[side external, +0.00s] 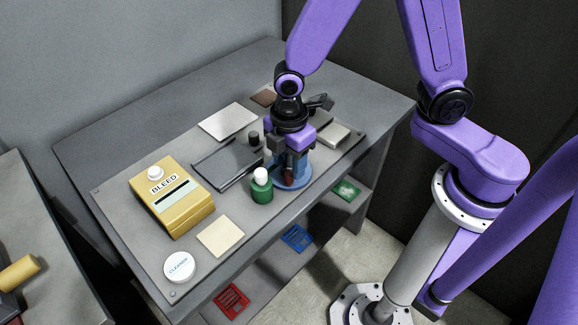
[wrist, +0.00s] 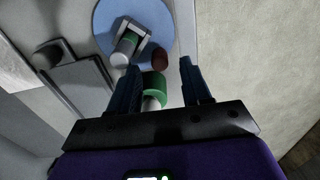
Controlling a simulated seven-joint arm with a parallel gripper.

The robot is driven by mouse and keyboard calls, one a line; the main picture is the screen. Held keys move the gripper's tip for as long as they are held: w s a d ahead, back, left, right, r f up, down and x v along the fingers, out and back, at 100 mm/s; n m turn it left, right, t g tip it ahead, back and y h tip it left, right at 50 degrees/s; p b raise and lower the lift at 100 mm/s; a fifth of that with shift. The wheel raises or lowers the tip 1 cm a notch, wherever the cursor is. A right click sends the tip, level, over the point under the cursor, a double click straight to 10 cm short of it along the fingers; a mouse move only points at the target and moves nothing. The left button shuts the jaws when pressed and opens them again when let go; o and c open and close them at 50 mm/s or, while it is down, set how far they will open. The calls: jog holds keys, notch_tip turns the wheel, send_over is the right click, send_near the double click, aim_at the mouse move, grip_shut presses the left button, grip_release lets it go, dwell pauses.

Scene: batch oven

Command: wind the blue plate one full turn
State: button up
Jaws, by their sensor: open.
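The blue plate (side external: 303,182) is a round disc near the front edge of the bench. It also shows at the top of the wrist view (wrist: 105,18). A grey bracket with a pale cylinder (wrist: 125,48) and a dark red knob (wrist: 159,58) stand on it; the knob (side external: 289,177) also shows in the side view. My gripper (side external: 287,160) points down over the plate and partly hides it. In the wrist view its two fingers (wrist: 160,66) are apart, with nothing held between them. I cannot tell whether a finger touches anything on the plate.
A green bottle with a white cap (side external: 262,190) stands close beside the plate. A yellow BLEED box (side external: 171,205), a dark tray (side external: 228,163), a cream pad (side external: 221,236) and a round CLEANSER tub (side external: 180,267) lie to the left. Coloured items lie on the lower shelf.

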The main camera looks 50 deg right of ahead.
aim_at(278, 182)
jog(key=shift+f, duration=1.1)
grip_shut()
jog(key=shift+w+a+m, duration=0.15)
jog(key=shift+m, duration=0.35)
jog(key=shift+w+a+m, duration=0.15)
jog(key=shift+w+m, duration=0.1)
jog(key=shift+m, duration=0.4)
jog(key=shift+w+a+m, duration=0.15)
jog(key=shift+w+m, duration=0.05)
jog(key=shift+m, duration=0.45)
jog(key=shift+w+a+m, duration=0.1)
jog(key=shift+w+m, duration=0.2)
jog(key=shift+m, duration=0.5)
jog(key=shift+w+m, duration=0.2)
jog(key=shift+m, duration=0.3)
